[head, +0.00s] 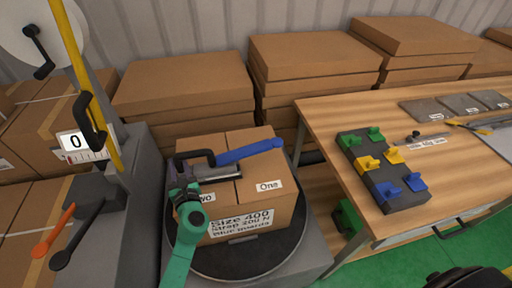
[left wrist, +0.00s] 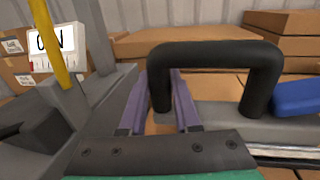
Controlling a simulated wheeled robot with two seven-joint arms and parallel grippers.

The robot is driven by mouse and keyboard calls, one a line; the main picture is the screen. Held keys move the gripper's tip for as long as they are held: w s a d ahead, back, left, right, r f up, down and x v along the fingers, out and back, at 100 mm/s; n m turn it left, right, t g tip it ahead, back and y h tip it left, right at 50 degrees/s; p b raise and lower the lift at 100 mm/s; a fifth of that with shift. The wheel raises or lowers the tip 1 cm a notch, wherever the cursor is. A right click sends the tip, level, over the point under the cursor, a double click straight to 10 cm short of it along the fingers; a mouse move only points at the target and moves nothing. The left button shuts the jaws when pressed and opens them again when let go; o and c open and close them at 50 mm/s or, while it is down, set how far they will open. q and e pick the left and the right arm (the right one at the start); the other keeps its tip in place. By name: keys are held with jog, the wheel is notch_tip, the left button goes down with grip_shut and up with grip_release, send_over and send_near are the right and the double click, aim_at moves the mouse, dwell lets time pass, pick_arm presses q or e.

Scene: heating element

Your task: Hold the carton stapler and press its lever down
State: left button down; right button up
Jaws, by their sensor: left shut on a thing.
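The carton stapler lies on top of a closed cardboard carton (head: 262,208). It has a black loop handle (head: 196,155), a grey body (head: 217,173) and a blue lever (head: 250,151) that reaches right and slightly up. My left gripper (head: 181,170) is at the stapler's left end. In the left wrist view its purple fingers (left wrist: 163,112) are shut on the near post of the black handle (left wrist: 215,52). The blue lever (left wrist: 297,98) shows at that view's right edge, apart from the fingers. My right gripper is not in view.
The carton stands on a round black turntable (head: 262,268). A wooden workbench (head: 345,112) with coloured clips on a dark block (head: 398,190) is to the right. Stacked cardboard (head: 185,85) stands behind. A scale display (head: 75,142) and yellow pole (head: 70,50) are at the left.

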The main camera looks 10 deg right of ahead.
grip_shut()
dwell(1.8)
